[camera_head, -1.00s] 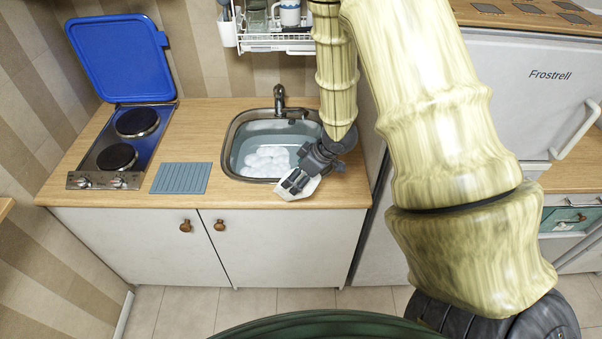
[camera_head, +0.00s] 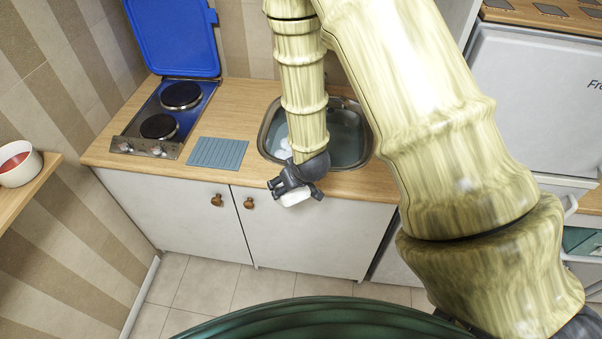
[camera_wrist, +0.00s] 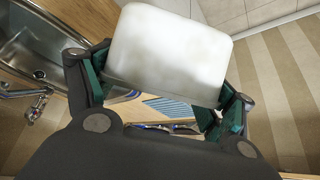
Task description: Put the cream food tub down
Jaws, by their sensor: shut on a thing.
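The cream food tub (camera_wrist: 170,52) is a pale, rounded box that fills the upper middle of the wrist view. It also shows as a small white shape (camera_head: 296,197) in the head view. My gripper (camera_wrist: 160,95) is shut on it, with a finger on each side. In the head view my gripper (camera_head: 288,188) appears at the front edge of the wooden counter (camera_head: 345,184), in front of the sink. I cannot tell its exact height. My arm hides part of the sink and counter.
The sink (camera_head: 348,140) holds water and suds. A grey ribbed mat (camera_head: 218,153) lies left of it. The hob (camera_head: 168,118) stands farther left, its blue lid (camera_head: 178,40) raised. A red-and-white bowl (camera_head: 18,165) sits on a shelf at far left. Bare counter surrounds the mat.

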